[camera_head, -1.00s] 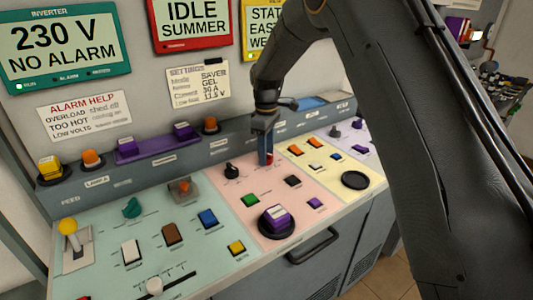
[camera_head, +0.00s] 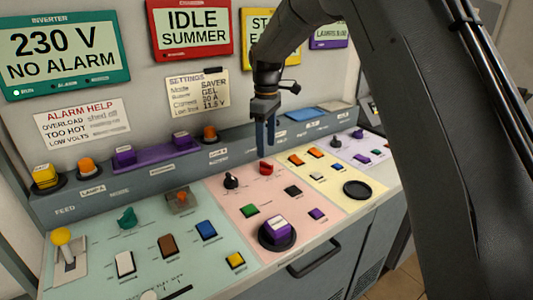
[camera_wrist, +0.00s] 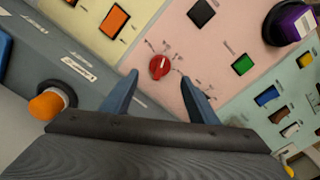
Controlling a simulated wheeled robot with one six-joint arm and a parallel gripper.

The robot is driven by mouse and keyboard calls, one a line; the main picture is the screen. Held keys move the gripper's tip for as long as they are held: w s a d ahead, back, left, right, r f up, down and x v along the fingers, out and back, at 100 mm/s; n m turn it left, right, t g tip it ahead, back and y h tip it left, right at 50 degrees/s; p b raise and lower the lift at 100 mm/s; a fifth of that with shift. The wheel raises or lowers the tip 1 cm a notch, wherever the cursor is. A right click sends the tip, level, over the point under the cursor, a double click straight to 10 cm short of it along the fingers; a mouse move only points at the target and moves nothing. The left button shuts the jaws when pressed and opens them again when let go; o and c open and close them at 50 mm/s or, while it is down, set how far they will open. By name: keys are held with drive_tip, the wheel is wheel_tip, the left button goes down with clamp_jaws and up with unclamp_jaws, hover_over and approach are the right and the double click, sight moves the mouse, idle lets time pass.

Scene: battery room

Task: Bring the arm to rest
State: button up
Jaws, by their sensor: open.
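My gripper (camera_head: 265,142) hangs over the back of the pink panel, jaws apart and empty, with its blue fingers pointing down. In the wrist view the two blue fingers (camera_wrist: 160,92) stand to either side of a red knob (camera_wrist: 159,67), with bare pink surface around it. In the head view the red knob (camera_head: 266,168) sits just below the fingertips, apart from them. My arm comes in from the upper right and hides part of the wall and the right end of the console.
The console carries a black knob (camera_head: 230,181), a purple button on a round black base (camera_head: 276,227), a green button (camera_head: 250,210) and a black ring (camera_head: 357,190). An orange lamp (camera_head: 210,133) stands on the back ledge. Screens hang on the wall behind.

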drive_tip(key=shift+r, duration=0.15)
drive_tip(key=shift+s+d, duration=0.15)
drive_tip(key=shift+d, duration=0.05)
drive_tip(key=s+d+f+m, duration=0.1)
drive_tip(key=s+d+m, duration=0.1)
drive_tip(key=s+d, duration=0.2)
drive_tip(key=s+d+f+m, duration=0.1)
drive_tip(key=s+d+m, duration=0.1)
drive_tip(key=s+d, duration=0.1)
drive_tip(key=s+d+f+m, duration=0.1)
drive_tip(key=s+d+m, duration=0.1)
drive_tip(key=s+d, duration=0.2)
drive_tip(key=shift+s+d+m, duration=0.3)
drive_tip(key=shift+s+d, duration=0.05)
drive_tip(key=shift+s, duration=0.5)
drive_tip(key=s+d+f+m, duration=0.2)
drive_tip(key=s+d+m, duration=0.1)
drive_tip(key=s, duration=0.7)
drive_tip(key=s+d+f+m, duration=0.3)
drive_tip(key=s+d+m, duration=0.1)
drive_tip(key=s, duration=0.6)
drive_tip(key=shift+d+f+t, duration=0.15)
drive_tip(key=shift+d+t, duration=0.15)
drive_tip(key=shift+d, duration=0.15)
drive_tip(key=shift+w, duration=0.1)
drive_tip(key=shift+c, duration=0.2)
